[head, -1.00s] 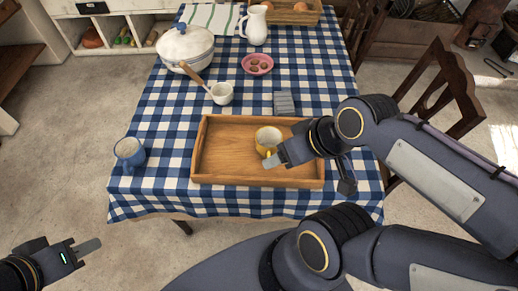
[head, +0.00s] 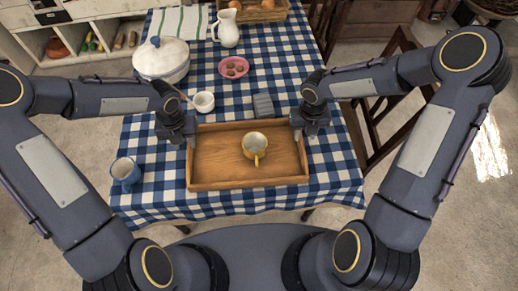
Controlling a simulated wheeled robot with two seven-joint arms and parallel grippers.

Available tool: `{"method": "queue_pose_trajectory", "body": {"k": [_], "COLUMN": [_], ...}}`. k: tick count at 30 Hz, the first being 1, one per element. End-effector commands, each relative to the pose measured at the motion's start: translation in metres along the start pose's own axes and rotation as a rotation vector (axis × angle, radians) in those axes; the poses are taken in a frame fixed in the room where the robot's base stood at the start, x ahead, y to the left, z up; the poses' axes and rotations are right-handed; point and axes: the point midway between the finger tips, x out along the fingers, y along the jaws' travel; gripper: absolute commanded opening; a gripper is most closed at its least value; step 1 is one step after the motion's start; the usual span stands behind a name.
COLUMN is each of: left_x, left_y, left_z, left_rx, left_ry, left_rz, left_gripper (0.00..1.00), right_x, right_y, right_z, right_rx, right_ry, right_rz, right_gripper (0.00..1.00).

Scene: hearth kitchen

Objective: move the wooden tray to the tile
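The wooden tray (head: 222,184) lies on the checked tablecloth near the table's front edge, with a yellow mug (head: 255,147) standing inside it. A small grey ribbed square (head: 263,106), possibly the tile, lies just behind the tray. My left gripper (head: 188,138) is at the tray's left end, towards the back corner. My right gripper (head: 299,132) is at the right end, also towards the back. Both point down, close to the end walls. Their finger gaps are hidden, and I cannot tell whether they touch the tray.
A blue mug (head: 125,174) stands left of the tray. Behind are a white cup (head: 204,102), a white lidded pot (head: 162,60), a pink plate (head: 234,67) with cookies and a white pitcher (head: 228,28). A wooden chair (head: 385,110) stands at the right.

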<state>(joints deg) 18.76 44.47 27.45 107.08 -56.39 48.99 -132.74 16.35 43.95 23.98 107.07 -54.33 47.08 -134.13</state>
Motion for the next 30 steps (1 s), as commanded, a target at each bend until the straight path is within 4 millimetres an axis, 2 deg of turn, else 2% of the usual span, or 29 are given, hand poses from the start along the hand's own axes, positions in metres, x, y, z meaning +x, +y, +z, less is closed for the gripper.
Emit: {"method": "queue_pose_trajectory", "body": {"k": [11, 14, 24, 30], "left_x": [0.004, 0.013, 0.063, 0.078], "left_y": [-0.001, -0.001, -0.001, -0.001], "left_z": [0.000, 0.000, 0.000, 0.000], "left_rx": [0.015, 0.014, 0.015, 0.013], "left_ry": [0.001, 0.003, 0.004, 0.002], "left_rz": [-0.001, -0.001, -0.001, 0.000], "left_gripper": [0.35, 0.35, 0.35, 0.35], "right_x": [0.004, 0.013, 0.063, 0.078], "right_y": [0.001, 0.001, 0.002, 0.001], "right_z": [0.000, 0.000, -0.001, 0.000], "right_rx": [-0.015, -0.016, -0.014, -0.013], "right_ry": [0.001, 0.003, 0.004, 0.001], "right_rz": [0.002, 0.002, 0.003, 0.002], "right_gripper": [0.35, 0.35, 0.35, 0.35]}}
